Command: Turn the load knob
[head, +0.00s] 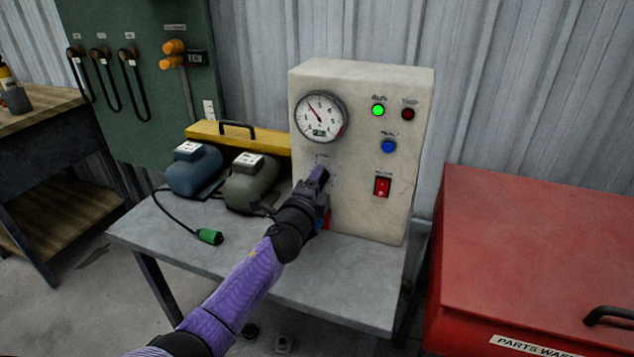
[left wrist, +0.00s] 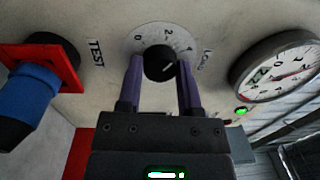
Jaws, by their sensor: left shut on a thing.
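The black load knob (left wrist: 158,66) sits on a pale dial plate (left wrist: 143,33) marked 0, 2 and 4, beside the word LOAD. A white line on the knob points to the upper right in the left wrist view. My left gripper (left wrist: 161,80) has its two purple fingers on either side of the knob, shut on it. In the head view my left gripper (head: 318,176) is at the front of the cream test box (head: 365,200) and hides the knob. The box's round gauge (head: 320,117) has its needle toward the upper left. My right gripper is not in view.
A blue plug (left wrist: 25,95) sits in a red socket (left wrist: 55,60) near the knob. The green lamp (head: 378,110) is lit. Two motors, one blue (head: 193,170) and one grey-green (head: 250,183), stand left on the grey table (head: 330,290). A red bin (head: 540,250) is at right.

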